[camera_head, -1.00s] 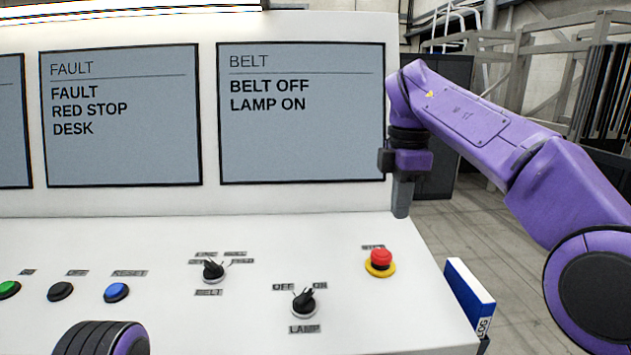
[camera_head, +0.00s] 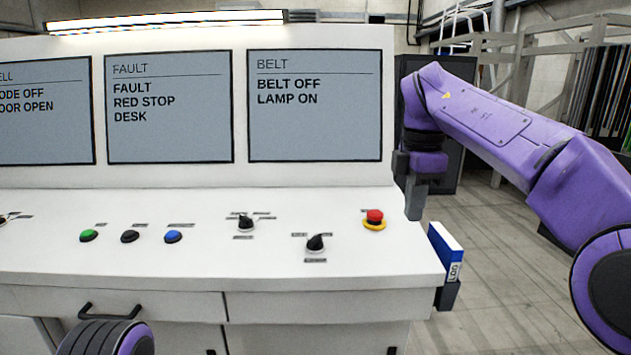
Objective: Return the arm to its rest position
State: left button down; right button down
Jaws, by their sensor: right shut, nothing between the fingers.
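My right arm comes in from the right in purple, bent at the elbow and hanging down at its wrist. My right gripper (camera_head: 415,203) points down, shut and empty, at the right end of the white control desk (camera_head: 330,272). It shows beside the desk's right edge and touches nothing that I can make out. Part of my left arm shows at the bottom left; its gripper is out of view.
The desk carries a red stop button (camera_head: 375,217), a lamp switch (camera_head: 315,243), a belt switch (camera_head: 246,223) and green, black and blue buttons. Screens read "BELT OFF, LAMP ON" and "FAULT, RED STOP, DESK". A blue log binder (camera_head: 446,252) sits at the desk's right side. Floor is clear beyond.

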jog(key=w+d+f+n+t+h, duration=0.2)
jog(key=w+d+f+n+h, duration=0.2)
jog(key=d+f+n+h, duration=0.85)
jog(key=s+d+f+n+t+y+b, duration=0.15)
jog(key=f+n+t, duration=0.25)
jog(key=f+n, duration=0.7)
jog(key=s+d+f+n+t+y, duration=0.15)
jog(key=f+n+t, duration=0.25)
jog(key=f+n, duration=0.75)
jog(key=s+a+f+n+y, duration=0.3)
jog(key=s+f+n, duration=0.4)
jog(key=s+f, duration=0.45)
pick_arm(q)
jog(key=f, duration=0.1)
jog(key=f+b, duration=0.2)
jog(key=shift+s+f, duration=0.3)
jog(key=shift+f, duration=0.1)
pick_arm(e)
jog(key=s+f+n+g+y, duration=0.1)
jog(key=s+f, duration=0.3)
jog(key=s, duration=0.5)
jog(key=s+f+n+g+y, duration=0.1)
jog(key=s+f+n+g, duration=0.1)
jog(key=s, duration=0.7)
jog(key=s+f+n+g+y, duration=0.1)
jog(key=s+f+n+g, duration=0.1)
jog(key=s+f+g, duration=0.2)
jog(key=s+f, duration=0.3)
jog(key=s, duration=0.2)
jog(key=shift+s, duration=0.15)
